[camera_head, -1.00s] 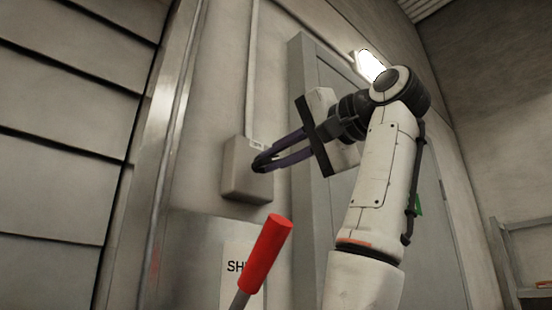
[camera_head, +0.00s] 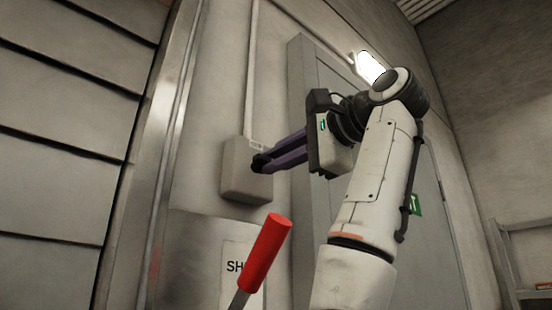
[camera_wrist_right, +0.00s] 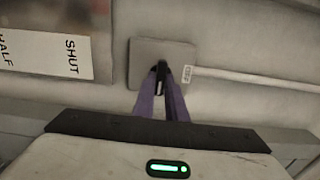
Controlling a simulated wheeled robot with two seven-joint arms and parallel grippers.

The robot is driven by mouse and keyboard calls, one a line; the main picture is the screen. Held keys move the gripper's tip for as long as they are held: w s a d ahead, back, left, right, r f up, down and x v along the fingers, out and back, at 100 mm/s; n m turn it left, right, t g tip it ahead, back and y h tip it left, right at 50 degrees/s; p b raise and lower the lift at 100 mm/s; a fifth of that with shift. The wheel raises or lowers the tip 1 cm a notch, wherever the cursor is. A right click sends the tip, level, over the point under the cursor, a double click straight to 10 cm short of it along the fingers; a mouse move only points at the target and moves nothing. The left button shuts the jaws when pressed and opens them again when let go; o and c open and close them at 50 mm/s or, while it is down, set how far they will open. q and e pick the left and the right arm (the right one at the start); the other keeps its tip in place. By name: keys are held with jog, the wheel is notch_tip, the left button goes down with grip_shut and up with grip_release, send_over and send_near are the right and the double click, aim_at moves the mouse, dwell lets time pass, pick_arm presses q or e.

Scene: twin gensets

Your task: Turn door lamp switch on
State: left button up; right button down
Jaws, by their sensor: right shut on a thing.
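The door lamp switch box (camera_head: 243,182) is a grey box on the wall left of the door, with a conduit running up from it. It also shows in the right wrist view (camera_wrist_right: 143,55). My right gripper (camera_head: 260,163) is at the front of the box, its dark fingertips together. My left gripper is not in view.
A red-handled lever (camera_head: 265,250) stands in front of a wall sign (camera_head: 233,268) below the box. The grey door (camera_head: 335,75) is behind my right arm. A lit lamp (camera_head: 370,66) is above the door. A shelf (camera_head: 520,250) is at the far right.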

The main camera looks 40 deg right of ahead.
jog(key=shift+d, duration=0.1)
jog(key=c, duration=1.8)
grip_release()
jog(key=s+b, duration=0.3)
jog(key=s, duration=0.7)
jog(key=shift+s+d+b, duration=0.15)
jog(key=shift+d+b, duration=0.15)
jog(key=shift+d, duration=0.1)
